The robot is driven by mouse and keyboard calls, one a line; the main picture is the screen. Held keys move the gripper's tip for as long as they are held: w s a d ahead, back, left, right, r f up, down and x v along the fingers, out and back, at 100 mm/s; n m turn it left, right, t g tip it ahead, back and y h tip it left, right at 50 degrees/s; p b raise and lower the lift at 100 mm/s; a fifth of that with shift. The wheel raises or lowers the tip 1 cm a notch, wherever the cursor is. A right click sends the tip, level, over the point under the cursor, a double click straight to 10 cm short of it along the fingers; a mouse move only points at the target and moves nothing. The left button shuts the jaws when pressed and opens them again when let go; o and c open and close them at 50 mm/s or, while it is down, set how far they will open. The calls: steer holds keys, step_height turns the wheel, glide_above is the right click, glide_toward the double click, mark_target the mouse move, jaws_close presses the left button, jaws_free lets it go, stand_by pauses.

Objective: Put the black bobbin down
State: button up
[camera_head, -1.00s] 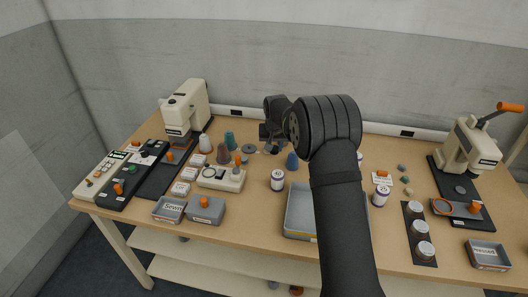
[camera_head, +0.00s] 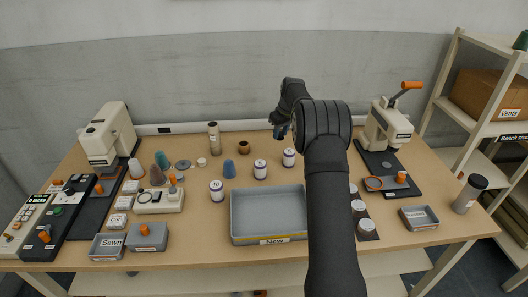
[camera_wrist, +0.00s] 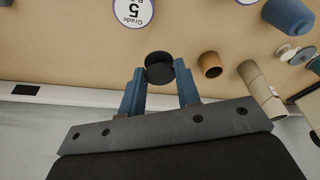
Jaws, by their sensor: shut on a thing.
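The black bobbin (camera_wrist: 159,70) is between the blue fingers of my gripper (camera_wrist: 160,88) in the wrist view. The fingers are shut on it, one at each side, and its dark round end shows beyond their tips. In the head view my gripper (camera_head: 281,131) is over the back part of the table, right of a small brown pot. The bobbin cannot be made out there. Whether its underside touches the table is not clear.
A brown pot (camera_head: 244,147) stands close to the held bobbin, with a tan cylinder (camera_head: 213,138) beyond it. White labelled jars (camera_head: 260,169) stand nearer the front. A grey tray (camera_head: 240,239) lies at the front middle. A hand press (camera_head: 389,126) stands at right.

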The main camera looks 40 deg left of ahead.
steer(key=w+d, duration=0.2)
steer(key=w, duration=0.2)
steer(key=n, duration=0.1)
glide_above(264, 150)
steer(key=d, duration=0.1)
step_height(264, 150, down, 7)
steer(key=shift+r, duration=0.1)
steer(key=shift+f, duration=2.05)
steer(key=shift+d+f, duration=0.1)
steer(key=o, duration=0.9)
steer(key=shift+f, duration=0.1)
steer(key=shift+o, duration=0.2)
steer(key=w+v, duration=0.1)
steer(key=v, duration=1.1)
steer(key=shift+s, duration=0.45)
steer(key=shift+d, duration=0.1)
